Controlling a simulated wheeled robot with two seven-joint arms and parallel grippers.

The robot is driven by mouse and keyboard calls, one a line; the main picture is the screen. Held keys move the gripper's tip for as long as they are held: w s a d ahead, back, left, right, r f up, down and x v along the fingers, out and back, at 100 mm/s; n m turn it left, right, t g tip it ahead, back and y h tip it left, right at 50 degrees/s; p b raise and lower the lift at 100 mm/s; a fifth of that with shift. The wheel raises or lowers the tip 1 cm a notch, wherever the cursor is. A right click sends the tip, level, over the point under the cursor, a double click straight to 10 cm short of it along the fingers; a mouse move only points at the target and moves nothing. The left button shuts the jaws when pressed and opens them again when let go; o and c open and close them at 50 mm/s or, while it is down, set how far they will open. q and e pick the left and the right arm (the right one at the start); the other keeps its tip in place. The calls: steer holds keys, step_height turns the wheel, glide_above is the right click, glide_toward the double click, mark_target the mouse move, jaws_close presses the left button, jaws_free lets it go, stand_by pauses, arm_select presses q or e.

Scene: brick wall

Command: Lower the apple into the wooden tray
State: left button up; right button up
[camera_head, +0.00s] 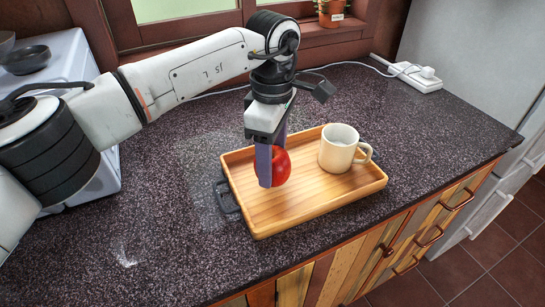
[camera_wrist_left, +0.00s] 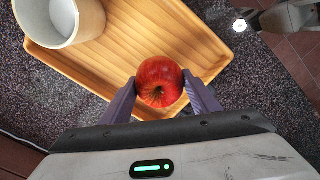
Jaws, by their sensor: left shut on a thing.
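The red apple (camera_head: 275,163) is between the purple-grey fingers of my left gripper (camera_head: 269,165), over the left part of the wooden tray (camera_head: 310,200). My left gripper is shut on the apple. In the left wrist view the apple (camera_wrist_left: 160,80) sits between the two fingertips (camera_wrist_left: 160,92), with the tray (camera_wrist_left: 130,50) behind it. I cannot tell whether the apple touches the tray floor. My right gripper is not in view.
A cream mug (camera_head: 339,148) stands in the tray, right of the apple. The tray lies on a dark speckled counter (camera_head: 150,230), clear at the front left. A white power strip (camera_head: 415,75) lies at the back right.

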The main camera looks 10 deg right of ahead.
arm_select(q)
steer(key=shift+f+b, duration=0.9)
steer(key=shift+f, duration=0.6)
stand_by(0.4)
steer(key=o, duration=1.2)
steer(key=shift+o, duration=0.2)
steer(key=shift+r, duration=0.1)
step_height(320, 180, up, 10)
